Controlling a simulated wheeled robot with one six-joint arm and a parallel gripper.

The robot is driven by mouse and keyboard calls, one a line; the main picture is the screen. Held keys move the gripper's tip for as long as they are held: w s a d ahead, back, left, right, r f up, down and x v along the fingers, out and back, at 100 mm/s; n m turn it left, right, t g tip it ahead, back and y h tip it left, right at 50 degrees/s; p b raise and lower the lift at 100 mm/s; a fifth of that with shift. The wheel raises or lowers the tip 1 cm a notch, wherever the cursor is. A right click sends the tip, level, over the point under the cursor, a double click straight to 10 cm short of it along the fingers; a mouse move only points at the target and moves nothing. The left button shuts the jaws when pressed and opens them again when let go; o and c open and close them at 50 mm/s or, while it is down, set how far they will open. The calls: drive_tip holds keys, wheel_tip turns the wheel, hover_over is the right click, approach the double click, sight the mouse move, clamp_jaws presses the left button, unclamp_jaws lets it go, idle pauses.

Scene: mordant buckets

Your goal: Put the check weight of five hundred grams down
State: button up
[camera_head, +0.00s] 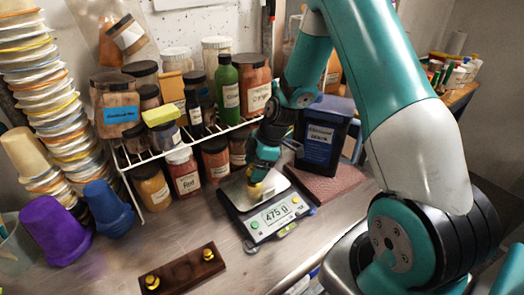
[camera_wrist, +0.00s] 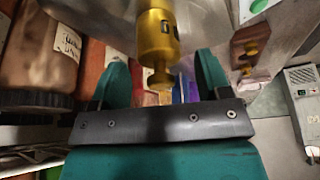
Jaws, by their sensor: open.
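A brass weight (camera_head: 255,191) stands on the steel pan of the digital scale (camera_head: 275,214), whose display reads about 475 g. In the wrist view the same brass cylinder (camera_wrist: 157,34) has its knob pointing toward my gripper. My gripper (camera_head: 264,168) is just above the scale pan. In the wrist view my gripper (camera_wrist: 162,76) is open, its two teal fingers on either side of the knob with gaps showing. The weight's marking is too small to read. A dark wooden block (camera_head: 180,272) with two smaller brass weights lies at the front; it also shows in the wrist view (camera_wrist: 246,37).
A white wire rack (camera_head: 133,160) with several pigment jars stands behind and left of the scale. A dark blue container (camera_head: 322,142) stands behind it on the right, near a reddish mat (camera_head: 325,184). Purple (camera_head: 52,230) and blue (camera_head: 108,209) buckets are at left.

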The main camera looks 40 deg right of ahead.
drive_tip(key=b+v, duration=0.3)
drive_tip(key=v, duration=0.7)
drive_tip(key=s+a+r+m, duration=0.2)
drive_tip(key=s+a+r, duration=0.3)
drive_tip(key=a, duration=0.4)
drive_tip(key=s+a+r+m+g, duration=0.1)
drive_tip(key=s+a+r+m, duration=0.1)
drive_tip(key=s+a, duration=0.4)
drive_tip(key=s+a+r+m, duration=0.2)
drive_tip(key=s+a, duration=0.4)
drive_tip(key=s, duration=0.5)
drive_tip(key=shift+r+g, duration=0.4)
drive_tip(key=shift+r, duration=0.5)
drive_tip(key=shift+a, duration=0.15)
